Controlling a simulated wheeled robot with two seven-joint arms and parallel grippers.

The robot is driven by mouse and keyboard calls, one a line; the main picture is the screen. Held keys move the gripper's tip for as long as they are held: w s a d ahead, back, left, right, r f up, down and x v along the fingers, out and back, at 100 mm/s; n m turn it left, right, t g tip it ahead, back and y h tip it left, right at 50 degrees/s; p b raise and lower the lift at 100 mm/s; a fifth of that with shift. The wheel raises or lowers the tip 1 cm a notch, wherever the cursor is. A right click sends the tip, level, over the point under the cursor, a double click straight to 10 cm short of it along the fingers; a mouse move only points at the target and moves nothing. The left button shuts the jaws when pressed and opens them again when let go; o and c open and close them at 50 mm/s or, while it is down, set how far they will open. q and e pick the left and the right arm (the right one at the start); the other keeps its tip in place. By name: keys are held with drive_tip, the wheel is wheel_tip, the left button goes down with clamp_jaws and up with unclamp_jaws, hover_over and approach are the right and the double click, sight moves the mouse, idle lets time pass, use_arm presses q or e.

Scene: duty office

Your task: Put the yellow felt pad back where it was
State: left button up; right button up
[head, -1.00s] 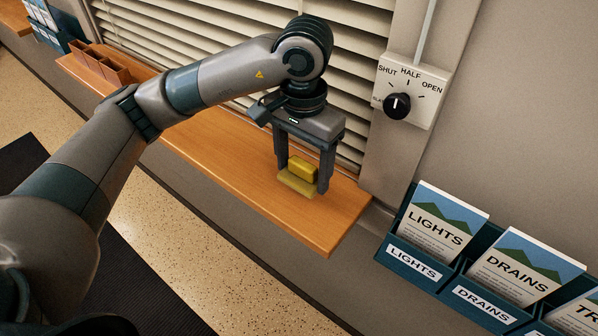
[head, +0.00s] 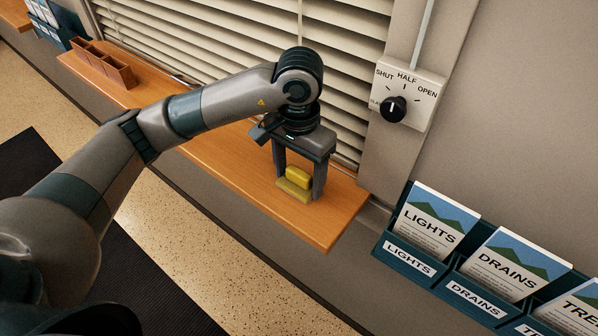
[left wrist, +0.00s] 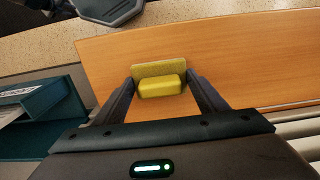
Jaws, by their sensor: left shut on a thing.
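The yellow felt pad (head: 298,175) is a bright yellow block with a flatter, paler yellow piece under it. My left gripper (head: 299,186) points down over the right end of the wooden sill, with its two fingers on either side of the pad, shut on it. The pad is at or just above the sill surface; I cannot tell whether it touches. In the left wrist view the pad (left wrist: 160,86) sits between the fingertips, over bare wood. My right gripper is not in view.
The wooden sill (head: 225,165) runs below the slatted blind (head: 200,45). A brown divided box (head: 97,67) stands at its far left. A dial (head: 394,108) is on the wall to the right. Teal leaflet racks (head: 405,258) hang at lower right. The sill around the pad is clear.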

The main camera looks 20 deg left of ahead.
use_arm(q)
drive_tip(key=shift+f, duration=0.25)
drive_tip(key=shift+f+b, duration=0.2)
drive_tip(key=shift+b, duration=0.15)
drive_tip(key=o, duration=1)
drive_tip(key=shift+r, duration=0.1)
